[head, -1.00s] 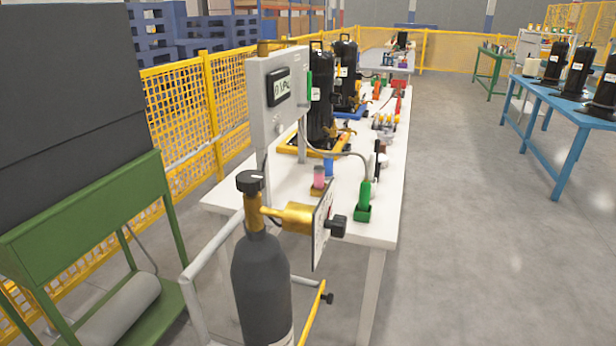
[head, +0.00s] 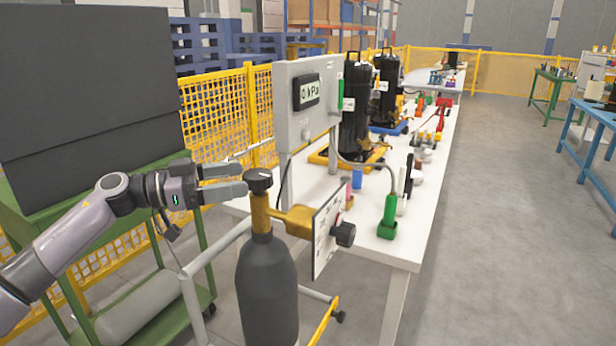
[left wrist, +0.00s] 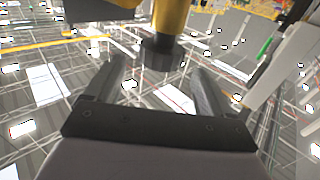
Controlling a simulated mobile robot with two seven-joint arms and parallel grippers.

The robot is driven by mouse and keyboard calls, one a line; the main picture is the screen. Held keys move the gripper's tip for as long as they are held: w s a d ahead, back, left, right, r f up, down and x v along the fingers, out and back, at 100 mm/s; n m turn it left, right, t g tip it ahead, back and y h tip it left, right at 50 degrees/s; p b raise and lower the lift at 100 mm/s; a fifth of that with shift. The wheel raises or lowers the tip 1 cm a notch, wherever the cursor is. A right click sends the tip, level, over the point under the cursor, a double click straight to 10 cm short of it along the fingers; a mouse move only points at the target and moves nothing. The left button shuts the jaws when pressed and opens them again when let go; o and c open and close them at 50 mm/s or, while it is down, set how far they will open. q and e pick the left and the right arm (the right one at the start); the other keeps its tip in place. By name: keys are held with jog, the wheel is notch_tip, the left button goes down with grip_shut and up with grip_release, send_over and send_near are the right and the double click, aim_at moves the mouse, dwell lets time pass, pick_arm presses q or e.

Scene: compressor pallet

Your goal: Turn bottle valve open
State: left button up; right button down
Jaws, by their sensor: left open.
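The dark grey gas bottle (head: 267,285) stands upright in the head view, with a brass neck and a black valve knob (head: 259,179) on top. A brass regulator (head: 297,219) with a white plate and a black side knob (head: 344,234) sticks out to its right. My left gripper (head: 245,179) is open and empty, its fingertips just left of the valve knob. In the left wrist view, the valve knob (left wrist: 161,53) and brass neck (left wrist: 171,15) lie ahead, between the spread fingertips (left wrist: 158,68). Whether a finger touches the knob cannot be told. My right gripper is not in view.
A grey gauge box (head: 304,95) reading kPa stands behind the bottle. A white table (head: 405,250) holds black compressors and a green torch-like piece (head: 388,215). A green cart (head: 190,235) stands left, and a trolley rail surrounds the bottle.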

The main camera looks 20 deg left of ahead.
aim_at(267, 172)
pick_arm(q)
jog(key=shift+p+x, duration=0.35)
jog(key=shift+x, duration=3.25)
jog(key=shift+r, duration=0.1)
jog(key=c, duration=1)
